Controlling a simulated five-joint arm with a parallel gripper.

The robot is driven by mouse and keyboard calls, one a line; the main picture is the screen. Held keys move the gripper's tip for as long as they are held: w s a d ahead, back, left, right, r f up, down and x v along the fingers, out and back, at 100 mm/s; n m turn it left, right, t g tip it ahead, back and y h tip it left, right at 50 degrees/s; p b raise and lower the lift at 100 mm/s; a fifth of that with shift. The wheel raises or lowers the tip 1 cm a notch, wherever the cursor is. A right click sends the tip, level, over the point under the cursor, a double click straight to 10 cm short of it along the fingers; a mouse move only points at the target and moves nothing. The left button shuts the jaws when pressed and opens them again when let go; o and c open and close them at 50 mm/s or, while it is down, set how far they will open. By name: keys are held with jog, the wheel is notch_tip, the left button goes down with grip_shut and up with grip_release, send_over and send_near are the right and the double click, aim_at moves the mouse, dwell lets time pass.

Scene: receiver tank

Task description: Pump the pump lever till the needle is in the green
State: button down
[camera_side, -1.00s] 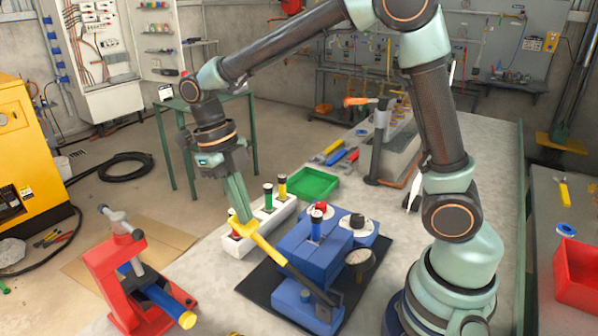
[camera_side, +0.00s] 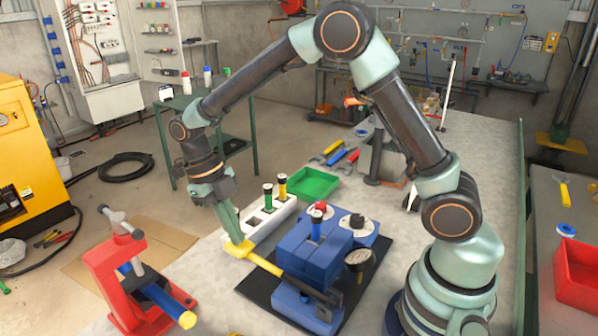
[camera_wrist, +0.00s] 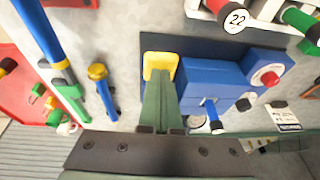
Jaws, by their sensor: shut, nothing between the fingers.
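The pump lever (camera_side: 262,263) has a yellow end and a dark bar. It slopes gently from its yellow end down to the pivot at the front of the blue pump (camera_side: 305,253). My gripper (camera_side: 236,238) is shut and empty, its fingertips pressed against the top of the lever's yellow end. In the wrist view the shut green fingers (camera_wrist: 161,90) reach the yellow handle (camera_wrist: 160,64). A round gauge (camera_side: 358,257) stands at the pump's right side. Its needle and green zone are too small and oblique to read.
A white block with coloured-topped posts (camera_side: 250,232) stands just behind the lever. A green tray (camera_side: 315,184) lies farther back. A red vise-like stand (camera_side: 115,265) with a blue bar is at the left. Bench is clear between that stand and the pump's dark mat.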

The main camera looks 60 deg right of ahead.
notch_tip(320, 180, up, 4)
jog(key=shift+s+r, duration=0.1)
jog(key=shift+r, duration=0.05)
jog(key=w+v, duration=0.1)
jog(key=v, duration=0.8)
jog(key=shift+w+d, duration=0.3)
jog(key=shift+w, duration=0.15)
jog(key=s+r, duration=0.7)
jog(key=r, duration=0.2)
jog(key=shift+d, duration=0.2)
jog(key=shift+s+f, duration=0.15)
jog(key=shift+s, duration=0.05)
notch_tip(320, 180, down, 13)
jog(key=shift+s, duration=0.35)
dwell(0.3)
